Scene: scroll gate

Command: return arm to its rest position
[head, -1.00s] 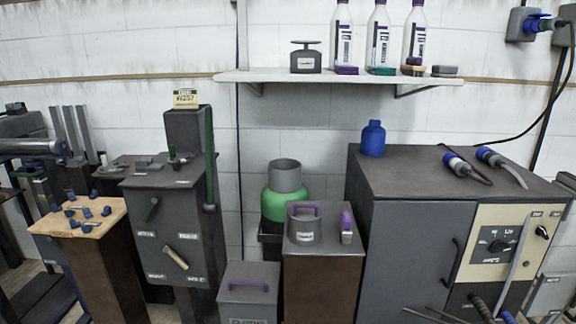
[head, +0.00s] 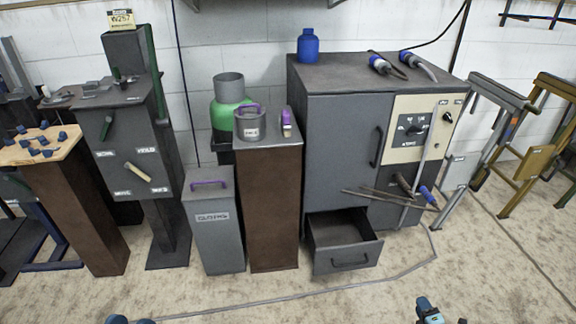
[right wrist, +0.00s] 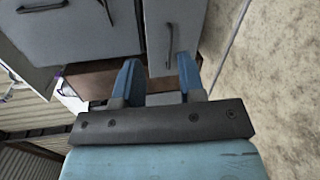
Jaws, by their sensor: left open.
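My left gripper (head: 131,320) only just shows at the bottom edge of the head view, left of the middle. Its jaws are open, and most of it is cut off. My right gripper (head: 430,312) shows at the bottom edge, right of the middle, over the floor. In the right wrist view its two blue fingers (right wrist: 158,78) are spread apart with nothing between them. Both grippers are low in the head view, apart from the furniture. The rest of both arms is out of view.
A grey cabinet (head: 345,150) stands centre right, its bottom drawer (head: 345,262) pulled out. A grey bin (head: 213,240), a brown pedestal (head: 273,210) and a lever post (head: 130,145) stand left of it. A cable (head: 330,287) crosses the otherwise clear floor (head: 300,306) in front.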

